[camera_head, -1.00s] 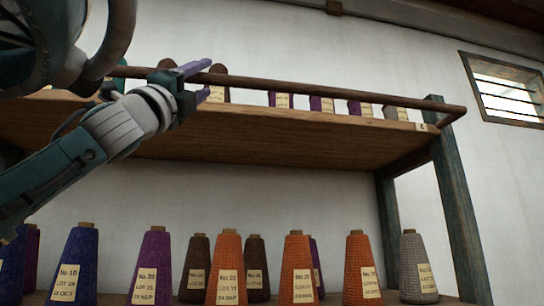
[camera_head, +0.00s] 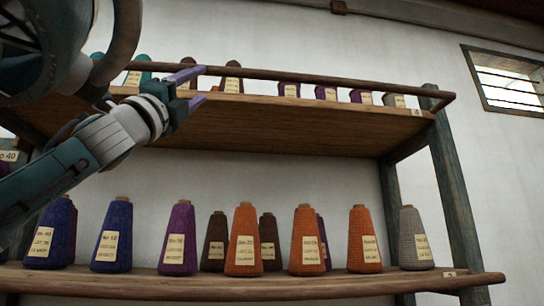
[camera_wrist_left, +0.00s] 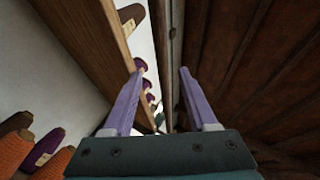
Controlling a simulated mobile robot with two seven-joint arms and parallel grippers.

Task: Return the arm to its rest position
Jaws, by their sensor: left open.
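My left arm comes in from the left in the head view, with its forearm angled up to the right. My left gripper (camera_head: 198,86) is open and empty, in front of the upper shelf's left half. Its two purple fingers point right and are apart. In the left wrist view the fingers (camera_wrist_left: 160,74) also stand apart with nothing between them. Dark beams lie to their right, and a wooden shelf edge and cones to their left. My right gripper does not show.
The upper shelf (camera_head: 300,131) has a front rail (camera_head: 330,80) close to my left gripper and holds several cones. The lower shelf (camera_head: 300,287) carries orange, purple, brown, blue cones and a grey cone (camera_head: 413,240). A post (camera_head: 455,200) stands right. A louvred window (camera_head: 510,80) is top right.

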